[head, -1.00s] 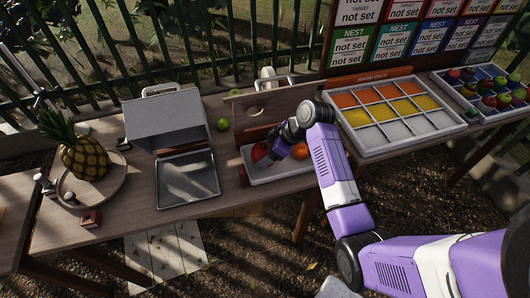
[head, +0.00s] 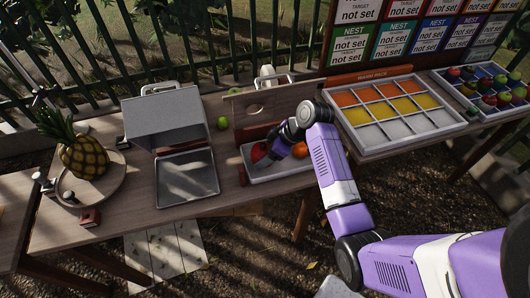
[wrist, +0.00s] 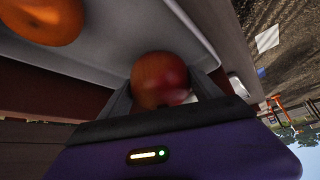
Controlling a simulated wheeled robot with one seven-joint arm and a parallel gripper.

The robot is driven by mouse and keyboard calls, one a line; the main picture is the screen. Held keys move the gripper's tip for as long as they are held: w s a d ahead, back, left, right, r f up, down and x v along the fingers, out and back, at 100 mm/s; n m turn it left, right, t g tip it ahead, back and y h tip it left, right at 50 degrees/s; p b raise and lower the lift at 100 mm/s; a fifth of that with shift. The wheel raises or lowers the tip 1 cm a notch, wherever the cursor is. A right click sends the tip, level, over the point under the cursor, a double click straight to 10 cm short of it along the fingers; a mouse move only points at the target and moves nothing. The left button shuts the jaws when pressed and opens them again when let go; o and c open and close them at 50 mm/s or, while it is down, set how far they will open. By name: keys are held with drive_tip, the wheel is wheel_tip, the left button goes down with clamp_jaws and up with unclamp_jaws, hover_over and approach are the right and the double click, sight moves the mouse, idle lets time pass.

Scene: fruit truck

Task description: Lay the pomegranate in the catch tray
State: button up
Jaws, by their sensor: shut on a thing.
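The pomegranate (head: 259,151), round and red, is at the left part of a long white tray (head: 290,175), which appears to be the catch tray. My gripper (head: 265,160) is shut on the pomegranate. In the wrist view, the fruit (wrist: 160,80) sits between my two dark fingers, beside the tray's pale wall (wrist: 120,60). Whether its underside touches the tray floor is hidden. An orange (head: 300,150) lies in the same tray, to the right of my gripper and apart from it.
A wooden board with a hole (head: 270,105) stands behind the white tray. A grey metal box (head: 165,115) and a shallow metal tray (head: 187,178) are to the left, with a pineapple (head: 83,157) beyond. A divided crate (head: 400,150) stands at right.

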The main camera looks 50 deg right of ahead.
drive_tip(key=shift+f+b, duration=0.3)
drive_tip(key=shift+f, duration=0.2)
idle(0.9)
drive_tip(key=o, duration=1.6)
drive_tip(key=shift+r+p, duration=3.25)
drive_tip(key=shift+r, duration=0.3)
drive_tip(key=shift+r+p, duration=0.3)
drive_tip(key=shift+r, duration=0.7)
